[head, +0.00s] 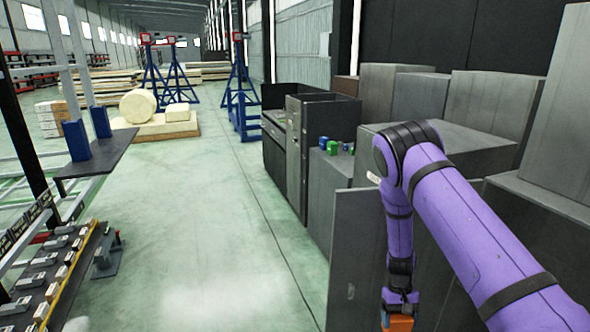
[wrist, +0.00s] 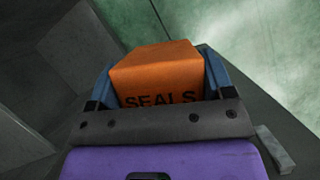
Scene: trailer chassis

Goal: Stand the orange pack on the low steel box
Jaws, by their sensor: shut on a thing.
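The orange pack (wrist: 158,76), marked "SEALS", is between the two blue fingers of my gripper (wrist: 156,86) in the wrist view. My gripper is shut on it. In the head view, the pack (head: 399,323) shows only in part at the bottom edge, below my gripper (head: 400,299). A grey steel box (head: 354,250) stands just left of and behind my arm. Several grey steel boxes of differing heights stand on the right, and I cannot tell for sure which is the low one. In the wrist view, a dark grey surface (wrist: 258,112) lies beyond the pack.
Small blue and green items (head: 333,146) stand on a grey cabinet farther back. Taller grey boxes (head: 495,100) crowd the right side. The green floor (head: 190,230) is open to the left. A rack with parts (head: 50,275) stands at the far left.

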